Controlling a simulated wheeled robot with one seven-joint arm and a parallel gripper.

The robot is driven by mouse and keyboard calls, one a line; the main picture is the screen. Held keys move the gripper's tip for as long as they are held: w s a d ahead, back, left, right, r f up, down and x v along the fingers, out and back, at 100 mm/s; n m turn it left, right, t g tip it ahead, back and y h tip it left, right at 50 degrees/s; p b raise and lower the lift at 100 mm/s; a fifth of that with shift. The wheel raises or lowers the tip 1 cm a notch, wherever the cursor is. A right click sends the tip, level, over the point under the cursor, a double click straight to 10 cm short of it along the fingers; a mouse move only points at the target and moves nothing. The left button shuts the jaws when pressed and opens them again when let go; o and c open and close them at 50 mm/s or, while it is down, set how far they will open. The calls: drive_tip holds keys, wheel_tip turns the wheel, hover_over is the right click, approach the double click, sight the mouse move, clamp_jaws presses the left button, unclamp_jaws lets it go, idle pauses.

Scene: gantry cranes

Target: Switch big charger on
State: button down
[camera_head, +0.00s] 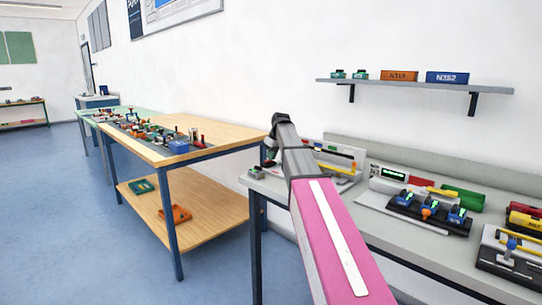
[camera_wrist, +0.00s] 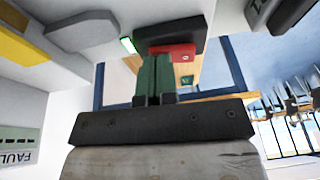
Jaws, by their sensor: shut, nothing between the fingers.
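In the wrist view my gripper (camera_wrist: 153,88) is shut, its two green fingers together and empty. A red block (camera_wrist: 172,53) and a black block (camera_wrist: 172,34) lie just beyond the fingertips. Whether the fingers touch the red block cannot be told. A small green-lit strip (camera_wrist: 127,45) shows beside them. I cannot tell for sure whether these parts belong to the big charger. In the head view my pink arm reaches over the left part of the grey bench (camera_head: 376,222), and the fingertips cannot be made out there.
A device with a green display (camera_head: 393,173) and a black panel with blue parts (camera_head: 430,210) stand on the bench right of my arm. A wall shelf (camera_head: 415,85) holds boxes. A wooden table (camera_head: 232,139) with small parts stands left. The floor (camera_head: 75,210) there is clear.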

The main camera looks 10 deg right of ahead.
drive_tip(key=shift+s+a, duration=0.15)
drive_tip(key=shift+s+a+r, duration=0.15)
drive_tip(key=shift+s+a, duration=0.2)
drive_tip(key=shift+a, duration=0.15)
drive_tip(key=shift+r, duration=0.1)
drive_tip(key=shift+w+r, duration=0.1)
drive_tip(key=shift+r, duration=0.15)
drive_tip(key=w+d+v, duration=0.1)
drive_tip(key=w+v, duration=0.1)
drive_tip(key=v, duration=1.1)
drive_tip(key=shift+s+d+r, duration=0.1)
